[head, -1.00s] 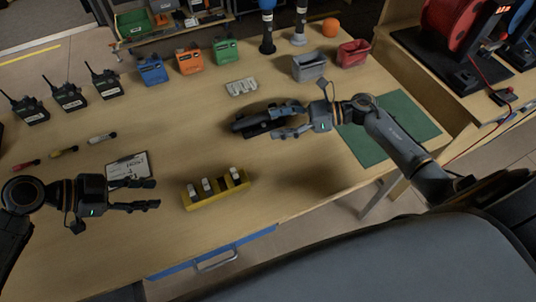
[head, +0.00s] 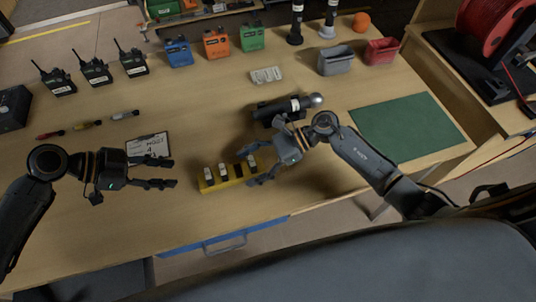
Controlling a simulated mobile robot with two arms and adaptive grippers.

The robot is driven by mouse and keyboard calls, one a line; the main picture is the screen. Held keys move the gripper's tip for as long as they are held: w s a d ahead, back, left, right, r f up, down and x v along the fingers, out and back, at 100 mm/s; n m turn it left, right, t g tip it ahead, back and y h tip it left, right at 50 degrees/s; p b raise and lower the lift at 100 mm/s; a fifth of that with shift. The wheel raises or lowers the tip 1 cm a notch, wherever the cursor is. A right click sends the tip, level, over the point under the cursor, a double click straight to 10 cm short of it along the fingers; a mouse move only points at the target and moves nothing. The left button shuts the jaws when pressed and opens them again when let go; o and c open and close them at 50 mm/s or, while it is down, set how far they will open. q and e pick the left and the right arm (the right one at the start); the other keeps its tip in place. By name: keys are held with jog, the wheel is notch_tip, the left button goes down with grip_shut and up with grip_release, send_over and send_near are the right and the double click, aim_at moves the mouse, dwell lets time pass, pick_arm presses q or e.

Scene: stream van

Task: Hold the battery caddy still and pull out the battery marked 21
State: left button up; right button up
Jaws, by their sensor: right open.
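The yellow battery caddy (head: 213,187) stands on the table in the middle of the head view. White-topped batteries stand in it: two at its left end (head: 208,175) (head: 223,170) and one (head: 251,162) towards its right end, with a dark gap between. Their numbers are too small to read. My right gripper (head: 246,168) is open at the caddy's right end, its fingers to either side of the right battery in the picture; contact cannot be told. My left gripper (head: 173,172) is open and empty, left of the caddy and apart from it.
A black microphone (head: 284,108) lies behind the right gripper. A labelled clipboard (head: 150,146) lies just behind the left gripper. Several radios (head: 95,72), grey (head: 336,60) and red (head: 381,51) bins and a green mat (head: 408,128) stand further off. The table's front edge is clear.

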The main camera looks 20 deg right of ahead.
aim_at(232, 175)
jog(key=shift+x, duration=1.65)
